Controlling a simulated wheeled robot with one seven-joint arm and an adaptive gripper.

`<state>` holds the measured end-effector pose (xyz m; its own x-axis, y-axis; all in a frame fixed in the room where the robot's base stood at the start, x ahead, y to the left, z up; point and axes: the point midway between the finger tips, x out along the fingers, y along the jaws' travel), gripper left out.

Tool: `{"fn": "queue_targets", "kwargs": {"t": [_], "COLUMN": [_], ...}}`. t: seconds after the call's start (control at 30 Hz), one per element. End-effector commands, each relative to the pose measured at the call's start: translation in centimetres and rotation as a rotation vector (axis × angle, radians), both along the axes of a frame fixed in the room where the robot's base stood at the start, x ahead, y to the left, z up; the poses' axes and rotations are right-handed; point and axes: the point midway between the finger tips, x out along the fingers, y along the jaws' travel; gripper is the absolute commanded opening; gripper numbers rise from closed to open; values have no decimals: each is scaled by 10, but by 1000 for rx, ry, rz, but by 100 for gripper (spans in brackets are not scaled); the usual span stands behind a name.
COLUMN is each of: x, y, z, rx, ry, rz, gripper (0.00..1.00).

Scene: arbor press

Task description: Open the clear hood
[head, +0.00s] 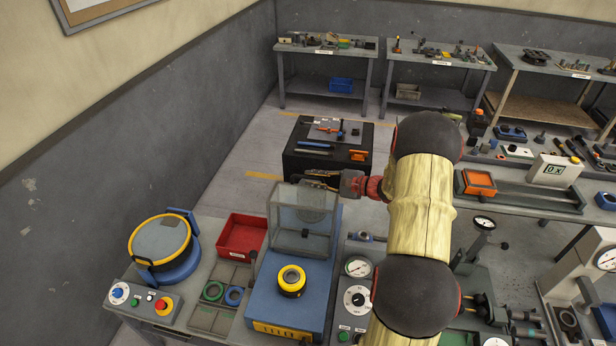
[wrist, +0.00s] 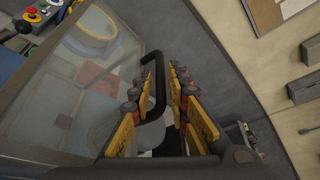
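The clear hood (head: 290,238) is a boxy see-through cover with a grey frame. It sits over the rear of a blue machine base (head: 258,300) in the head view. In the wrist view its clear panel (wrist: 75,75) fills the left side, and a black bar handle (wrist: 159,80) stands out from its edge. My gripper (head: 312,180) is at the hood's top rear edge in the head view. In the wrist view my gripper (wrist: 155,92) is open, with one yellow finger on each side of the handle. Contact with the handle cannot be told.
A round yellow-rimmed machine (head: 160,240) and a red bin (head: 241,236) stand left of the hood. A gauge panel (head: 357,300) is close on its right. A dark cart (head: 310,165) with tools stands behind. Floor is free left of the cart.

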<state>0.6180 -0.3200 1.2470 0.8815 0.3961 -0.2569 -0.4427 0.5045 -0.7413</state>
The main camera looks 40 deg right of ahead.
Motion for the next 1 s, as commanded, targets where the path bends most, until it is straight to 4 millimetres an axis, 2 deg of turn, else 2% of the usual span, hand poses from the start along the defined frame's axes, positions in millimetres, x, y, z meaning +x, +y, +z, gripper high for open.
{"fn": "queue_targets", "kwargs": {"t": [0.2,0.53,0.83,1.0], "x": [19,23,22,22], "y": [9,10,10,10], "z": [-5,-6,-6,-6], "rx": [0,-1,-1,-1], "ry": [-1,0,0,0], "rz": [1,0,0,1], "gripper": [17,17,0,0]}}
